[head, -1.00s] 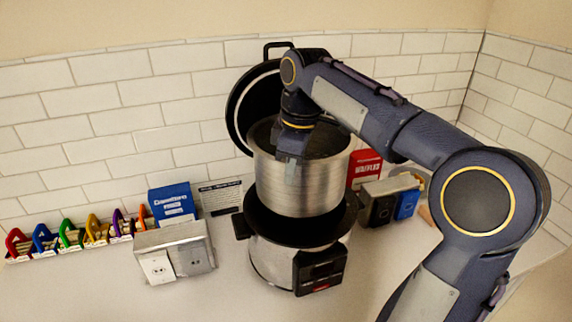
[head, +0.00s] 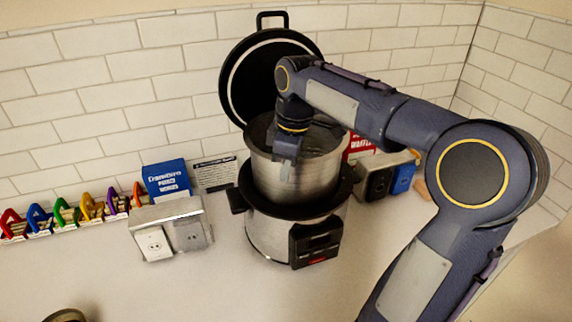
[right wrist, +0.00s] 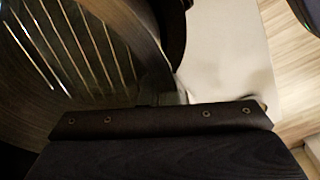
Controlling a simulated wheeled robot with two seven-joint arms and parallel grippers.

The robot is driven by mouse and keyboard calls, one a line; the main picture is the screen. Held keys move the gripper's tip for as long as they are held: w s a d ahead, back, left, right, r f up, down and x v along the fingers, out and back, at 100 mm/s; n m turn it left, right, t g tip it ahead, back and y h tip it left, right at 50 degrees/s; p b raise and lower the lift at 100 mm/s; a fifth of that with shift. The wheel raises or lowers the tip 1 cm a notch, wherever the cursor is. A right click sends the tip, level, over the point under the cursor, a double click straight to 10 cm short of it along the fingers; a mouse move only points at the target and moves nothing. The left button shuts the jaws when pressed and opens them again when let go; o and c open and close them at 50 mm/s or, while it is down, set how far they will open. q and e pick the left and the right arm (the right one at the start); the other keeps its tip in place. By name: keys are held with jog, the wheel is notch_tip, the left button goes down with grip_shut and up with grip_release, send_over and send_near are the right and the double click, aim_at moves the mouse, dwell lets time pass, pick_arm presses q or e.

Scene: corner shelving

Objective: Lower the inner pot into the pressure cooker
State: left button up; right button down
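The steel inner pot (head: 315,178) is upright over the pressure cooker (head: 268,236), its lower end inside the cooker's black rim and most of its wall above it. My right gripper (head: 285,155) is shut on the near-left part of the pot's wall at its rim. The pot (right wrist: 70,50) also fills the upper left of the right wrist view, close to the gripper; the fingertips are hard to make out there. The cooker's round black lid (head: 236,85) stands open behind. The pot's bottom is hidden inside the cooker. My left gripper is not in view.
Left of the cooker are a socket box (head: 170,235), a blue box (head: 166,180), a sign card (head: 214,173) and several coloured holders (head: 66,212). A red box (head: 360,147) and a second socket box (head: 378,178) stand at right.

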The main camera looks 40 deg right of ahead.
aim_at(287, 195)
jog(key=shift+f+b, duration=1.3)
jog(key=shift+f, duration=0.25)
jog(key=shift+f+b, duration=1.95)
jog(key=shift+f, duration=0.95)
jog(key=c, duration=1.6)
grip_release()
jog(key=shift+w+f, duration=0.1)
jog(key=shift+f, duration=0.05)
jog(key=shift+f, duration=0.2)
jog(key=shift+r, duration=0.15)
